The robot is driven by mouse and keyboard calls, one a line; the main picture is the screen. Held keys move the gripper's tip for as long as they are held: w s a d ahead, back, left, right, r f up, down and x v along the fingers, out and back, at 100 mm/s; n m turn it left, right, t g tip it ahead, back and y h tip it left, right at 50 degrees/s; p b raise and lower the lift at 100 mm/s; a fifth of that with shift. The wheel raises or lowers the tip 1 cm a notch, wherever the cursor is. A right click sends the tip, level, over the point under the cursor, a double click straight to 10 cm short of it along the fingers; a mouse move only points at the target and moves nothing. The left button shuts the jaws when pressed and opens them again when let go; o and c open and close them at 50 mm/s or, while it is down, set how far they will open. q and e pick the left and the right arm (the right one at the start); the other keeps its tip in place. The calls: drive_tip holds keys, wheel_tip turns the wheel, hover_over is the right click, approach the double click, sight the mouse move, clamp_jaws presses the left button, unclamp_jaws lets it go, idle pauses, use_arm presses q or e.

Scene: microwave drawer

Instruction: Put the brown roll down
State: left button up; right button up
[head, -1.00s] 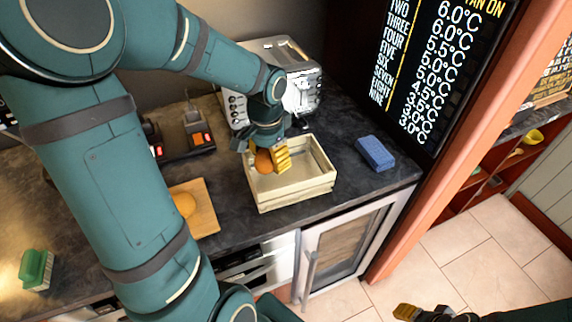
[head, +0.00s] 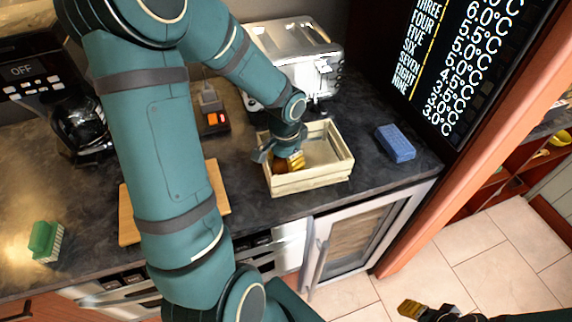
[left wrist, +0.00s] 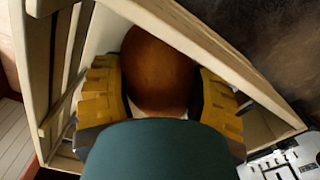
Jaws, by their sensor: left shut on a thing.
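The brown roll (left wrist: 160,70) is between the yellow fingers of my left gripper (left wrist: 158,95) in the left wrist view, and the gripper is shut on it. In the head view my left gripper (head: 286,163) is down inside the pale wooden crate (head: 312,181), in its left part. Only a little of the roll shows there, beside the fingers. I cannot tell whether the roll touches the crate's floor. The crate walls (left wrist: 40,70) surround the roll in the wrist view. My right gripper (head: 412,309) is at the bottom edge of the head view, over the floor, partly cut off.
A wooden board (head: 128,215) lies on the dark counter, mostly behind my arm. A silver toaster (head: 300,60) stands behind the crate. A blue sponge-like block (head: 396,143) lies right of it. The crate's right part is empty.

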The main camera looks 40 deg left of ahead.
use_arm(q)
drive_tip(key=shift+f, duration=0.2)
drive_tip(key=o, duration=0.9)
drive_tip(key=shift+r, duration=0.1)
drive_tip(key=shift+r, duration=0.15)
wheel_tip(320, 180, up, 12)
drive_tip(key=p, duration=0.3)
drive_tip(key=shift+a, duration=0.1)
